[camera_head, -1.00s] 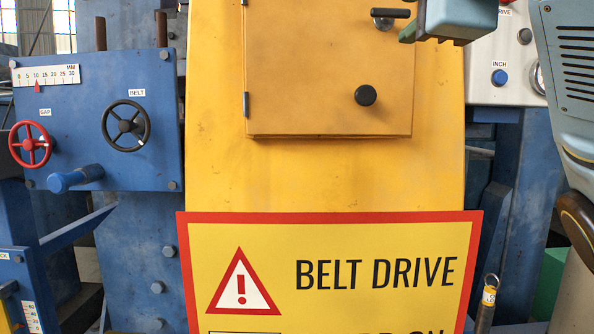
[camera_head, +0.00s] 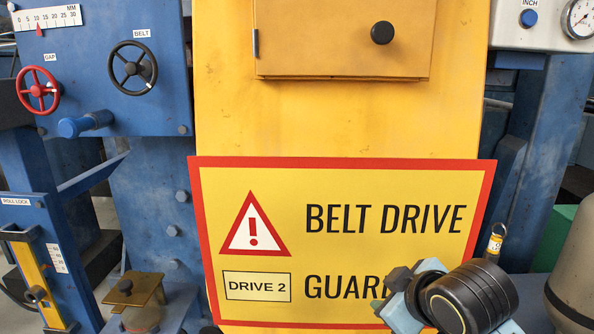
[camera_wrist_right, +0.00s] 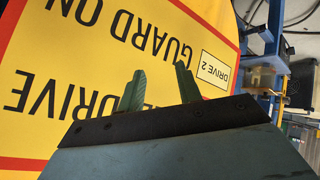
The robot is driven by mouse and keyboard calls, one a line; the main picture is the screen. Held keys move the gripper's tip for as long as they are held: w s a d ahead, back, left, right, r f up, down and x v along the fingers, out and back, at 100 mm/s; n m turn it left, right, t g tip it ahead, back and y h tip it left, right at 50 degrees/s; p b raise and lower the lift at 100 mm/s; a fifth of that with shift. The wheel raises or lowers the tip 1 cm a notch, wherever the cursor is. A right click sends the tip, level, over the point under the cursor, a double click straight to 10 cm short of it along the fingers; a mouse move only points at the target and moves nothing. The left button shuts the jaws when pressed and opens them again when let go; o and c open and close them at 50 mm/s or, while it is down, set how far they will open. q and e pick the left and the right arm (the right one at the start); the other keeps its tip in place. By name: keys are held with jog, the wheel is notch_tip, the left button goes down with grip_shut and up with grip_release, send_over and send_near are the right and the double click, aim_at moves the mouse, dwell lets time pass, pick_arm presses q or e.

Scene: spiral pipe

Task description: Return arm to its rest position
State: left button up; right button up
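My right gripper (camera_head: 390,294) is low in the head view, in front of the lower right part of the yellow belt drive sign (camera_head: 340,250). Its dark round wrist covers the end of the sign's lower line. In the right wrist view the two greenish fingers (camera_wrist_right: 159,72) stand apart with nothing between them, and the sign (camera_wrist_right: 110,45) appears upside down beyond them. I cannot tell how far the gripper is from the sign. My left gripper is not in view.
A yellow guard (camera_head: 340,120) with a knobbed door (camera_head: 340,40) fills the middle. Left stands a blue panel (camera_head: 90,80) with a red handwheel (camera_head: 38,90) and a black handwheel (camera_head: 132,68). A dial gauge (camera_head: 580,18) is at upper right.

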jog(key=s+d+f+m+g+h, duration=0.1)
jog(key=s+d+f+m+g, duration=0.25)
jog(key=s+f, duration=0.85)
jog(key=s+d+f+m+g+h, duration=0.1)
jog(key=s+d+f+m+g, duration=0.2)
jog(key=s+f, duration=0.85)
jog(key=s+f+b, duration=0.2)
jog(key=f, duration=1.2)
jog(key=s+f+b, duration=0.2)
jog(key=f, duration=1.2)
jog(key=s+d+f+g+b, duration=0.2)
jog(key=s+f+b, duration=0.1)
jog(key=s+f, duration=1.3)
jog(key=shift+d+f, duration=0.4)
jog(key=shift+f, duration=0.35)
jog(key=shift+o, duration=0.2)
